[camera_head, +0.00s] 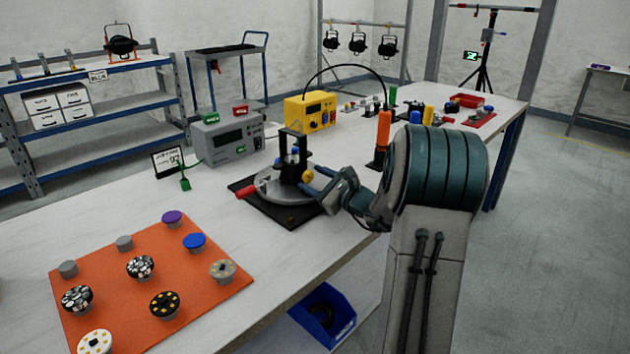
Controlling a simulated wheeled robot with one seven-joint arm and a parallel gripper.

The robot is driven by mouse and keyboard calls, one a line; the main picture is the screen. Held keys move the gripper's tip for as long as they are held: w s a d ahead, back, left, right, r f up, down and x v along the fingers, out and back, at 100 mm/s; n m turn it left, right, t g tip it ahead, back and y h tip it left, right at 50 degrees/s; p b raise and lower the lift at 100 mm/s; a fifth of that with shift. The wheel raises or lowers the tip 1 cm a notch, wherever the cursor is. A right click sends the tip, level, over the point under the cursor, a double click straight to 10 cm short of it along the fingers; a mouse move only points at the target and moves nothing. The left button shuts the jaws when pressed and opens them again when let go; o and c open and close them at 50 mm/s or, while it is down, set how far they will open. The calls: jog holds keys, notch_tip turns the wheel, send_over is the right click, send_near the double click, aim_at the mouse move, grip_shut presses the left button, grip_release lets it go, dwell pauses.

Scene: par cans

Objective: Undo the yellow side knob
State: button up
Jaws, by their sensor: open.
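The yellow side knob (308,177) shows on the right side of a black upright fixture. The fixture stands on a round grey plate (268,187) over a black base (285,214) on the white bench. A red-ended handle (247,191) sticks out to the plate's left. My gripper (311,182) is open and reaches in from the right. Its fingertips are at the knob, one above and one below as seen here. I cannot tell whether they touch it. My arm's large teal joint fills the right foreground.
An orange mat (190,290) with several round pieces lies at front left. A grey meter box (228,136) and a yellow box (310,112) stand behind the fixture. An orange cylinder (384,128) stands close behind my arm. Bare bench (300,255) lies in front.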

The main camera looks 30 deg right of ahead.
jog(key=p+v, duration=0.1)
jog(key=v, duration=1.2)
jog(key=shift+r, duration=0.1)
jog(key=shift+s+d, duration=0.15)
jog(key=shift+s, duration=0.2)
